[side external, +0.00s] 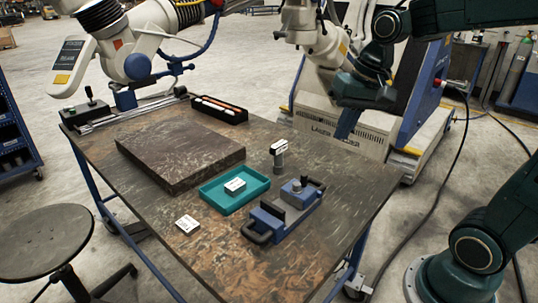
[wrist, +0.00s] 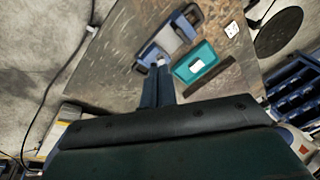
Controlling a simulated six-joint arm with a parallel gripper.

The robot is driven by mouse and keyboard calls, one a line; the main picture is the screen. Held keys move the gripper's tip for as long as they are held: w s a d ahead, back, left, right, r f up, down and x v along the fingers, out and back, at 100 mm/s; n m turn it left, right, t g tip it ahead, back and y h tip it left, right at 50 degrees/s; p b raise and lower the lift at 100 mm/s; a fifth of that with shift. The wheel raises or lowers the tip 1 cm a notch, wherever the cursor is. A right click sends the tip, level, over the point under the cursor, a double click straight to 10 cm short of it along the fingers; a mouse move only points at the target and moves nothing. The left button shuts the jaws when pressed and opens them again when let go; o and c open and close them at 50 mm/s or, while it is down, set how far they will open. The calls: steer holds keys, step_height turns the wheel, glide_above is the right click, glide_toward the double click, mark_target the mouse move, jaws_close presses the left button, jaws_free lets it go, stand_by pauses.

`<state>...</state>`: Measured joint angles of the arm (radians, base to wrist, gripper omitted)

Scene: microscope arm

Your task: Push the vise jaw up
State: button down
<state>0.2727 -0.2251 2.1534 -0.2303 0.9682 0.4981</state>
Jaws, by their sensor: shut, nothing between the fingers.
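The blue vise (side external: 285,212) sits near the right front part of the table, with a grey block and knob (side external: 297,190) on top and a black handle (side external: 257,233) at its near end. In the wrist view the vise (wrist: 172,36) lies beyond my fingertips. My gripper (side external: 344,134) points down with its blue fingers together and empty, in the air behind and to the right of the vise. In the wrist view the fingers (wrist: 159,72) overlap the line of sight to the vise's near side. I see no contact with the vise.
A small upright cylinder with a white top (side external: 279,154) stands behind the vise. A teal tray (side external: 213,202) holding a white block lies to its left. A dark slab (side external: 180,150), a white tile (side external: 187,224) and a black tray (side external: 219,110) are also on the table.

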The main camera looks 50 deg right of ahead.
mark_target(318, 193)
steer(key=w+d+f+m+g+y, duration=0.1)
steer(key=w+d+f+m, duration=0.4)
steer(key=d+f, duration=0.3)
steer(key=w+d+f+m+g+y, duration=0.2)
steer(key=w+d+f+m, duration=0.3)
steer(key=d+f, duration=0.4)
steer(key=d+m, duration=0.1)
steer(key=d, duration=0.2)
steer(key=shift+w+d+f+m+y, duration=0.15)
steer(key=shift+w+d+m+y, duration=0.05)
steer(key=shift+w+m+y, duration=0.1)
steer(key=shift+s+a+f, duration=0.1)
steer(key=x, duration=1)
steer(key=shift+a, duration=1.95)
